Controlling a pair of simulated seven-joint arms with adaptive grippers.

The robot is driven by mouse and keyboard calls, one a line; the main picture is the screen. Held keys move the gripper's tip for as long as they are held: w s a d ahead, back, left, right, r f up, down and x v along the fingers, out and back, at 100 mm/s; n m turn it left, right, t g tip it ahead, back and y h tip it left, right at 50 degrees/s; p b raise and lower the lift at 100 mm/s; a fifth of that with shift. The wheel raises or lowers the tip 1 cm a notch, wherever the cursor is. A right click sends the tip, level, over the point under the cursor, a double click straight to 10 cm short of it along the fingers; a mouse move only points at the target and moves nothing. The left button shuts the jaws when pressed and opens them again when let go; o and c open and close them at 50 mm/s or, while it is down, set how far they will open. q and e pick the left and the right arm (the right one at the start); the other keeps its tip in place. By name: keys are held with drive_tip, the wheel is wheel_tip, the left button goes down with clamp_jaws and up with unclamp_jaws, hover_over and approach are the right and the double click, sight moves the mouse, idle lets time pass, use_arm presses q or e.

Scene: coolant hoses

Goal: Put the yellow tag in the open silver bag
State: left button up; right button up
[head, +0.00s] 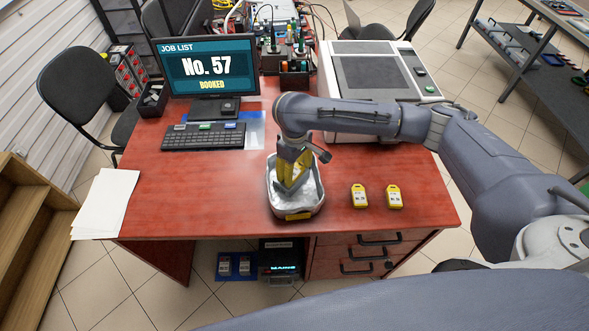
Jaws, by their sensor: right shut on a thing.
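The fingertips are at or inside the bag's mouth; I cannot tell whether the tag touches the bag. My left gripper is not in view.
A monitor (211,67) and keyboard (204,136) stand at the back left, papers (105,204) at the left edge. A grey-white machine (382,75) stands behind my right arm.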

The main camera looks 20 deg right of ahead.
sight(294, 171)
idle(0.3)
drive_tip(key=o, duration=0.7)
drive_tip(key=shift+f, duration=0.1)
wheel_tip(294, 171, up, 12)
idle(0.5)
